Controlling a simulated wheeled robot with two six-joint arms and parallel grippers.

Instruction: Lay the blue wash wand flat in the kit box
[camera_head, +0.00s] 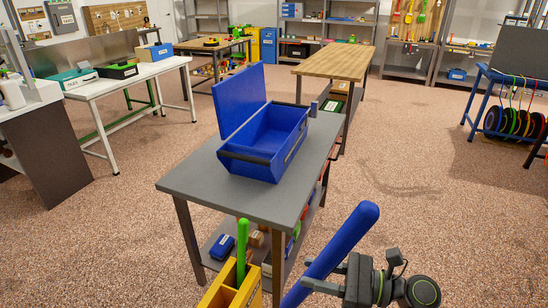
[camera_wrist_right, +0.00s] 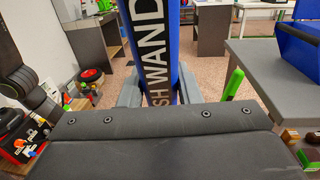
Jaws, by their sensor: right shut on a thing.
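The blue wash wand (camera_head: 345,243) is held tilted at the lower right of the head view, its rounded end up; its lower end is cut off by the frame. My right gripper (camera_head: 327,277) is shut on it. In the right wrist view the wand (camera_wrist_right: 156,45) stands between the fingers, with lettering reading "SH WAND". The blue kit box (camera_head: 262,166) sits on a grey table, its lid (camera_head: 240,98) standing open at the left. The box is left of and beyond the wand. The visible inside looks empty; its floor is partly hidden. My left gripper is not in view.
The grey table top (camera_head: 190,182) is clear around the box; its lower shelf holds several items. A yellow holder (camera_head: 228,290) with a green stick (camera_head: 242,245) stands close in front. A wooden bench (camera_head: 340,62) stands behind. Floor to the right is open.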

